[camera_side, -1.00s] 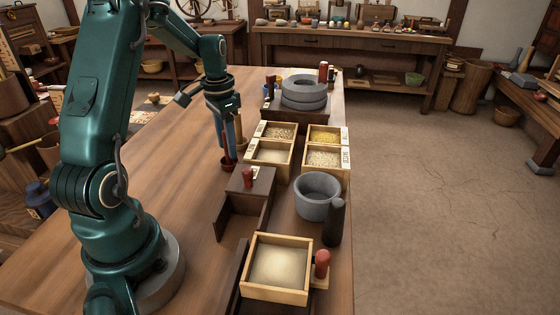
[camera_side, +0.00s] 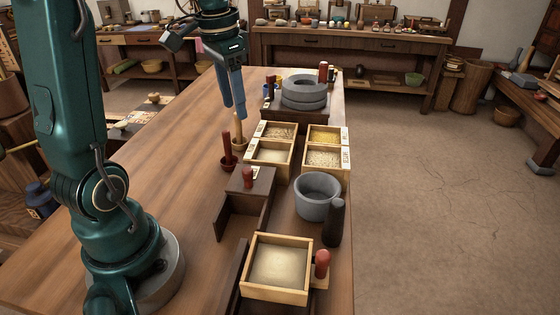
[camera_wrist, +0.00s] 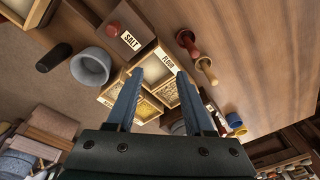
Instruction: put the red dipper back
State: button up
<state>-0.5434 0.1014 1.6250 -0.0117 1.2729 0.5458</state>
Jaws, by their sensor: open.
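The red dipper (camera_side: 226,147) stands upright on the table, left of the ingredient boxes, its lower end in or forming a small dark red cup. A tan wooden dipper (camera_side: 239,128) stands close behind it, its base in a similar tan cup form. In the wrist view the red dipper (camera_wrist: 188,44) and the wooden dipper (camera_wrist: 207,69) lie beyond the right finger. My gripper (camera_side: 234,112) is open and empty, just above the wooden dipper in the side view. It also shows in the wrist view (camera_wrist: 155,100) with nothing between its fingers.
Several grain boxes (camera_side: 291,165) stand right of the dippers. Nearer are a dark lidded box (camera_side: 231,219), a grey mortar (camera_side: 317,204) with a dark pestle (camera_side: 336,222), and a flour-like tray (camera_side: 246,268). Quern stones (camera_side: 303,100) stand behind. The table's left side is clear.

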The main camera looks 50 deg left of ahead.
jog(key=s+d+f+t, duration=0.1)
jog(key=s+d+t, duration=0.1)
jog(key=s+d, duration=0.2)
jog(key=s+d+f+t, duration=0.1)
jog(key=s+d, duration=0.4)
jog(key=d, duration=0.5)
jog(key=shift+s+d+f+t+h, duration=0.15)
jog(key=shift+s+d+t+h, duration=0.2)
jog(key=shift+t, duration=0.25)
